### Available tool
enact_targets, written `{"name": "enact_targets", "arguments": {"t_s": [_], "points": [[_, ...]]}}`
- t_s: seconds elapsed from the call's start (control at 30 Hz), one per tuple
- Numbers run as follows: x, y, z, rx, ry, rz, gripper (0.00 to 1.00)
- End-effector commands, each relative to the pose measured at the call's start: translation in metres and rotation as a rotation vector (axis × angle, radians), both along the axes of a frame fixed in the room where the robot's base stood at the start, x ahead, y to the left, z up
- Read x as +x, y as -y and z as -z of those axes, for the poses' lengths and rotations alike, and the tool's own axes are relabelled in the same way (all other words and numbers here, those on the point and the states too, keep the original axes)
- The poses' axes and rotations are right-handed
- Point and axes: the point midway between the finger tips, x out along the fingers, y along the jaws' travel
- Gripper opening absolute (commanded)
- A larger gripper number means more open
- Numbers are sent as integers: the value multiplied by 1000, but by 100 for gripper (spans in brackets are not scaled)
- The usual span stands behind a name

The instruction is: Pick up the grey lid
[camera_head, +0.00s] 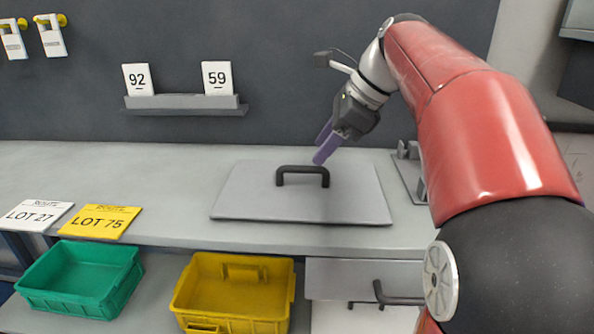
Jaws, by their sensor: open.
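The grey lid (255,200) is a flat rectangular plate lying on the workbench. A dark arched handle (303,169) stands up from its middle. My gripper (322,148) has purple fingers and hangs just above and behind the right part of the handle in the picture. It is open and nothing shows between its fingers. I cannot tell whether a fingertip touches the handle. What lies under the lid is hidden.
A white LOT 27 card (36,215) and a yellow LOT 75 card (98,221) lie left on the bench. Green (80,280) and yellow (235,300) bins sit below. A wall ledge (185,104) holds cards 92 and 59. A grey fixture (408,165) stands right of the lid.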

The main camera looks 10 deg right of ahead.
Motion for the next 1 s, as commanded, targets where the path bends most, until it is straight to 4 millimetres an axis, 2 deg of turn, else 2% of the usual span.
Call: {"name": "enact_targets", "arguments": {"t_s": [0.6,0.87,0.9,1.0], "points": [[25,-33,61,4,-4,5,41],[26,-34,64,4,-2,5,41],[26,-34,64,4,-2,5,40],[26,-34,64,4,-2,5,27]]}}
